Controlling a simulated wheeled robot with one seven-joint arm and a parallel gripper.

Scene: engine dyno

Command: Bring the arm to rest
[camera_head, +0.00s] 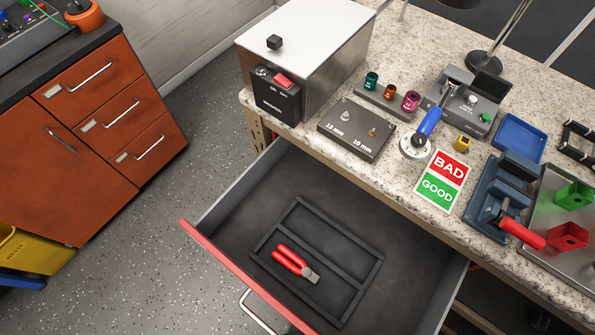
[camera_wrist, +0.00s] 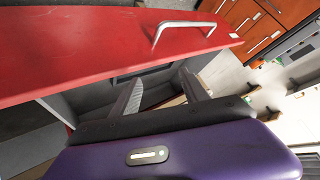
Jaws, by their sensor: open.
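My gripper (camera_wrist: 161,80) shows only in the wrist view. Its two grey fingers are apart with nothing between them, in front of its purple body. The red front of a drawer (camera_wrist: 100,50) with a metal handle (camera_wrist: 185,27) fills the upper part of that view, close to the fingers. I cannot tell whether they touch it. In the head view the drawer (camera_head: 410,283) is pulled out below the workbench. Red-handled pliers (camera_head: 293,262) lie in a dark divided tray (camera_head: 345,305) inside it. My arm does not show in the head view.
The speckled bench top (camera_head: 437,50) holds a metal box (camera_head: 320,45), a gauge block (camera_head: 358,128), a BAD/GOOD card (camera_head: 441,181) and a blue vise-like tool (camera_head: 497,205). An orange-brown cabinet (camera_head: 60,150) stands left. Grey floor (camera_head: 190,200) between is clear.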

